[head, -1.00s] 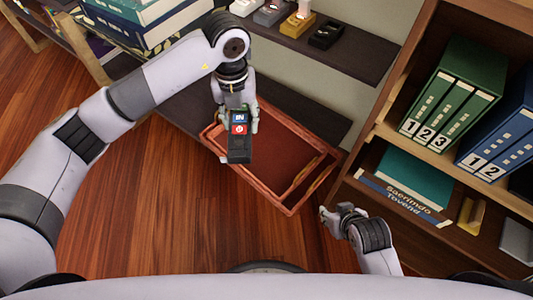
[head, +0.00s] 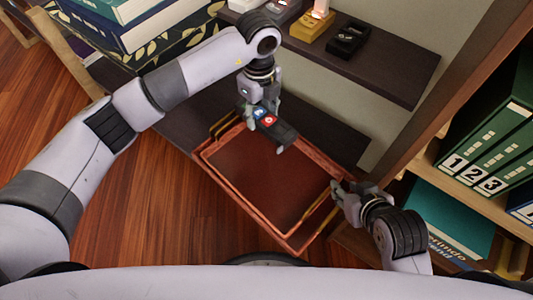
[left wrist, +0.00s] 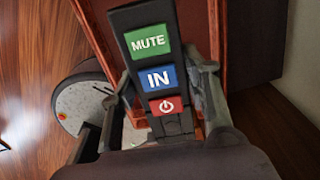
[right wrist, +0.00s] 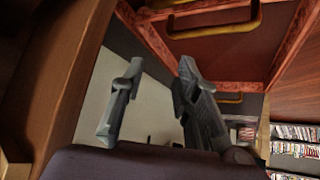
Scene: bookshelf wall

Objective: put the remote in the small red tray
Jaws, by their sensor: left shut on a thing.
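The remote (head: 281,130) is dark with coloured buttons; in the left wrist view (left wrist: 137,50) green MUTE, blue IN and red power buttons show. My left gripper (head: 264,114) is shut on it and holds it over the far side of the red tray (head: 250,185). The tray is rectangular, with a raised rim and yellow handles at its ends, and looks empty. My right gripper (head: 340,196) is beside the tray's right end, near that handle. In the right wrist view its fingers (right wrist: 155,95) are apart with nothing between them; the tray (right wrist: 225,55) shows beyond them.
A dark low shelf (head: 325,130) lies behind the tray. A higher dark shelf (head: 385,70) holds small items. A wooden bookcase with green binders (head: 482,165) stands at the right, close to my right arm. Wooden floor is clear at left.

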